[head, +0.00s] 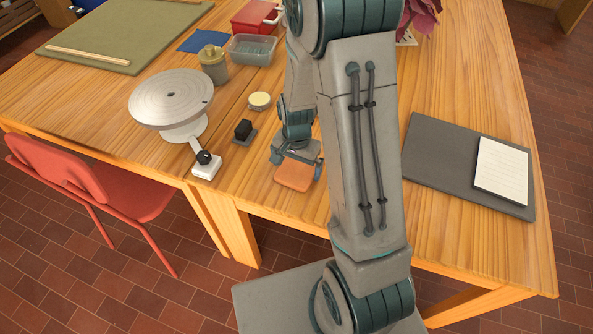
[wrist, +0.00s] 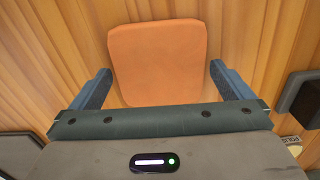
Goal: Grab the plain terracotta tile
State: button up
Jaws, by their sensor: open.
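The plain terracotta tile (head: 294,175) is a flat orange square with rounded corners on the wooden table, near its front edge. In the wrist view the tile (wrist: 157,62) lies straight ahead of my gripper (wrist: 158,86). My gripper is open, with one blue-grey finger on either side of the tile's near part. A gap shows between each finger and the tile. In the head view my gripper (head: 297,162) is low over the tile's far side and hides part of it. I cannot tell whether the fingers touch the table.
A small black block on a grey plate (head: 244,133) stands just left of my gripper. A round pale sponge-like disc (head: 260,100) and a turntable wheel (head: 171,97) are farther left. A grey board (head: 440,165) with a paper pad (head: 501,170) lies at the right.

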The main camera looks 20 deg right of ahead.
jog(key=shift+f, duration=0.4)
jog(key=c, duration=0.9)
jog(key=shift+r, duration=0.1)
